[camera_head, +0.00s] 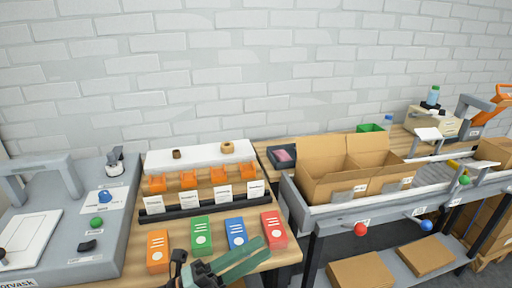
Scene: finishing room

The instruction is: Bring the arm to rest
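My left gripper (262,249) is at the bottom centre, over the front edge of the wooden table. Its two long green fingers point right and up and lie apart from each other, with nothing seen between them. Its dark wrist part (180,268) is cut off by the lower edge. The fingertips are just in front of the red card box (273,230); whether they touch it I cannot tell. My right gripper is not in view.
Orange (157,252), green (201,237) and blue (236,233) boxes stand along the table front. Behind them is a rack with orange holders (188,180). A grey fixture (105,235) is at left. Open cartons (325,185) sit on a grey bench at right.

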